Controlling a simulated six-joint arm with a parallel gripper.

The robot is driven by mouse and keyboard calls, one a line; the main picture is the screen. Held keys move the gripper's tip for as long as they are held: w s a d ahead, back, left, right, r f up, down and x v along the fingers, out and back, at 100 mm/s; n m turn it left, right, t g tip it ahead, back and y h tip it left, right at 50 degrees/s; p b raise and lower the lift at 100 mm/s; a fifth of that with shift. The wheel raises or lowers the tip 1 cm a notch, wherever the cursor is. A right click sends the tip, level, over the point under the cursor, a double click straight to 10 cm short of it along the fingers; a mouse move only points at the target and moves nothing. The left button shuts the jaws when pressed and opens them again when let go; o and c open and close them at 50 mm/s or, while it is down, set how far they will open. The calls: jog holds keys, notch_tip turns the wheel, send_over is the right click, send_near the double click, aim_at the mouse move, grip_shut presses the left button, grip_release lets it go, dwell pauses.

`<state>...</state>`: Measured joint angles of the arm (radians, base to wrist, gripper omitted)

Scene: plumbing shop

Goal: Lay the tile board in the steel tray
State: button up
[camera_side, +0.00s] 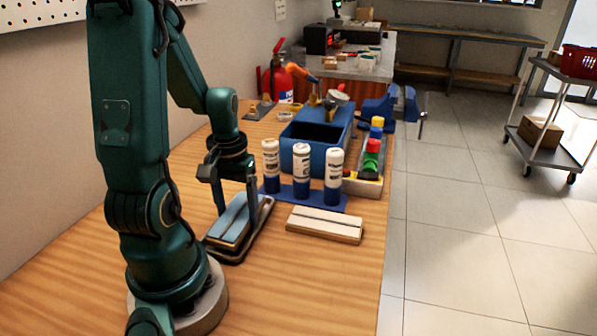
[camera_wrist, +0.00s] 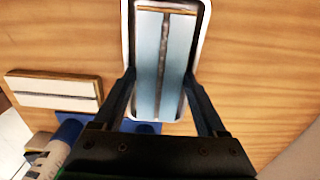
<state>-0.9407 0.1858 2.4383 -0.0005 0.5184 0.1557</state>
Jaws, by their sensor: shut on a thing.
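My gripper (camera_side: 234,205) is shut on a light blue tile board (camera_side: 231,222) with a dark groove down its middle. In the wrist view, my gripper (camera_wrist: 158,78) has one finger at each long side of the board (camera_wrist: 148,60). The board is within the outline of the steel tray (camera_side: 263,210), lined up with its length. The tray's pale rim (camera_wrist: 206,18) shows around the board's upper part in the wrist view. I cannot tell whether the board touches the tray floor.
A cream grooved board (camera_side: 325,226) lies to the right of the tray. Several bottles, among them one in the middle (camera_side: 302,170), stand on a blue mat (camera_side: 277,200) close behind. A blue toolbox (camera_side: 312,155) stands farther back. The wooden bench in front is clear.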

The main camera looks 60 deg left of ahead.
jog(key=o, duration=1.5)
jog(key=shift+r, duration=0.1)
jog(key=shift+r, duration=2.35)
jog(key=d+r+m+t, duration=0.2)
jog(key=d+m, duration=0.1)
jog(key=d, duration=0.2)
jog(key=w+d+r+m+t, duration=0.1)
jog(key=d+r+m, duration=0.2)
jog(key=d, duration=0.3)
jog(key=w+d+r+m+t, duration=0.1)
jog(key=d+r+m+t, duration=0.1)
jog(key=d, duration=0.3)
jog(key=shift+d+r+m+t, duration=0.15)
jog(key=shift+r+m+t, duration=0.15)
jog(key=shift+r+m, duration=0.35)
jog(key=shift+r, duration=0.1)
